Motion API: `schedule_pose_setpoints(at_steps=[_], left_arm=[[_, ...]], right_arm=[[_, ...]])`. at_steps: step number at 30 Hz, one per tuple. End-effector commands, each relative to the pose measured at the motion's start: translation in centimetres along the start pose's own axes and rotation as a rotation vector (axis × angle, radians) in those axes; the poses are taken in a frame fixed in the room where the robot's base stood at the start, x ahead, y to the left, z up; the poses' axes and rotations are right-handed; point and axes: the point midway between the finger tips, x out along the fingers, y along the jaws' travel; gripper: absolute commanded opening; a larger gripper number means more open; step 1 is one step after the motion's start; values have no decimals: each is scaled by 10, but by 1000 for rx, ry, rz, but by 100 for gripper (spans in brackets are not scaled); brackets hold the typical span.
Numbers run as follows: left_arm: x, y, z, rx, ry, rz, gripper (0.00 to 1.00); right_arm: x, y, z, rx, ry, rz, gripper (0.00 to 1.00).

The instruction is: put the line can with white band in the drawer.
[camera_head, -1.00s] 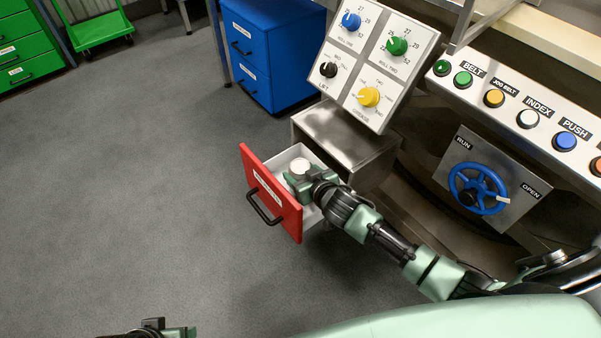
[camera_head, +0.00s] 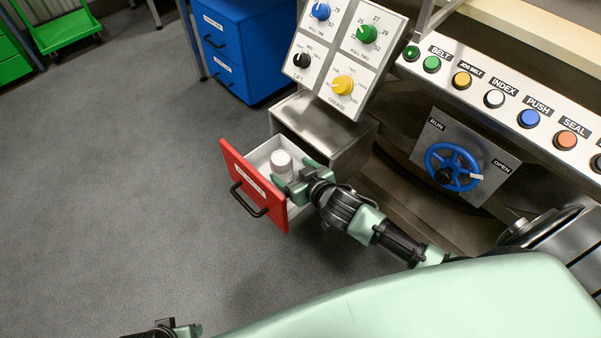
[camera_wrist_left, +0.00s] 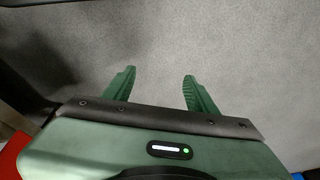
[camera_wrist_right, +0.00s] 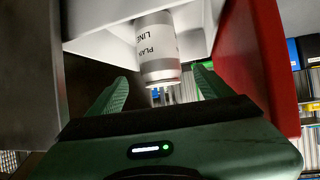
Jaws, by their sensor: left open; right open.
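The can (camera_head: 282,162) stands upright inside the open drawer with the red front (camera_head: 252,187). My right gripper (camera_head: 288,188) is at the drawer's near side, beside the can. Its fingers are spread, and in the right wrist view (camera_wrist_right: 160,90) the can shows beyond and between them, apart from both. My left gripper (camera_wrist_left: 158,85) is open and empty above the grey floor; only a bit shows at the head view's bottom edge.
The steel cabinet (camera_head: 318,128) holding the drawer stands under the knob panel (camera_head: 345,50). A blue drawer unit (camera_head: 235,50) is behind. The button panel (camera_head: 510,100) and blue handwheel (camera_head: 453,167) are to the right. The floor left of the drawer is clear.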

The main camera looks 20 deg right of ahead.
Motion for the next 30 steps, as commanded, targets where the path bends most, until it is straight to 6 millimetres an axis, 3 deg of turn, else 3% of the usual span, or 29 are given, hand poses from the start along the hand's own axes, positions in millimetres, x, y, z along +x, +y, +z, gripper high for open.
schedule_pose_setpoints(at_steps=[3,9,30], left_arm=[[17,1,7,2,-13,2,57],[35,2,15,3,-20,3,57],[39,2,17,4,-22,3,57]], right_arm=[[-26,0,-1,-1,-2,0,80],[-47,0,0,0,0,0,80],[-51,0,0,0,0,0,80]])
